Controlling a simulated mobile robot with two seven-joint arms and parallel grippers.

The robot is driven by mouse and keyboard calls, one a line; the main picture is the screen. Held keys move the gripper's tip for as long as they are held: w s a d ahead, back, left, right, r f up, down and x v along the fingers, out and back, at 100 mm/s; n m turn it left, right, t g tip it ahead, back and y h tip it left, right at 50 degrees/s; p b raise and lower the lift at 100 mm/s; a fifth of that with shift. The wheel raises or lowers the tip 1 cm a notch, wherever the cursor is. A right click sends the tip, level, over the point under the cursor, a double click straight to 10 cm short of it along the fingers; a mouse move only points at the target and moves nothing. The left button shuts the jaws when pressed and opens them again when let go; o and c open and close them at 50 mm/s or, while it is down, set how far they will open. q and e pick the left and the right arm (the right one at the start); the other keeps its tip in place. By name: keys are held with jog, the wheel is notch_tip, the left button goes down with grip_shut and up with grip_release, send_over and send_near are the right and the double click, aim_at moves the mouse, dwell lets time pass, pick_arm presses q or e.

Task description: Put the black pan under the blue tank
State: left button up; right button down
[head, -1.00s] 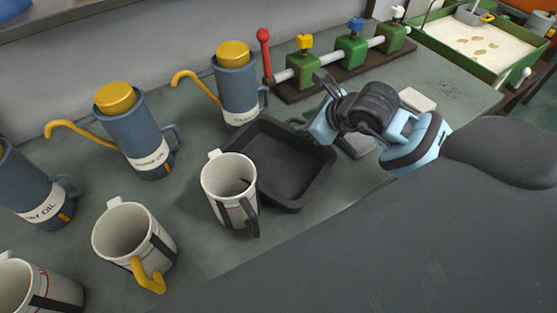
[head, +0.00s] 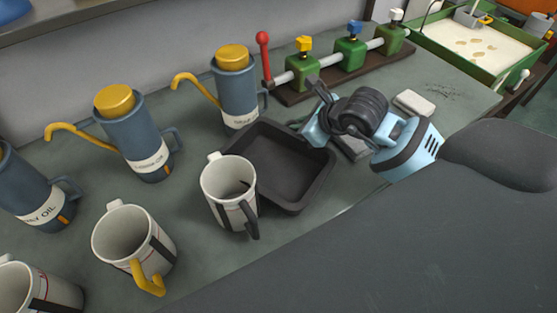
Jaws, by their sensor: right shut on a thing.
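The black pan (head: 292,172), square and empty, lies on the grey-green bench behind a white mug that hides its left front part. My right gripper (head: 308,126) is at the pan's back right rim and shut on it; the wrist hides part of the contact. Several blue cans with yellow caps and spouts stand to the left, such as the can (head: 238,88) just behind the pan and another (head: 132,130) further left. A blue object (head: 12,9) is cut off at the top left; I cannot tell whether it is the tank. My left gripper is not in view.
A valve rack (head: 330,75) with coloured taps stands behind. A green tray (head: 440,52) of pale liquid is at the back right. A small white block (head: 415,103) lies right of my gripper.

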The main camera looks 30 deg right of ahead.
jog(key=shift+d+r, duration=0.1)
jog(key=shift+r, duration=0.05)
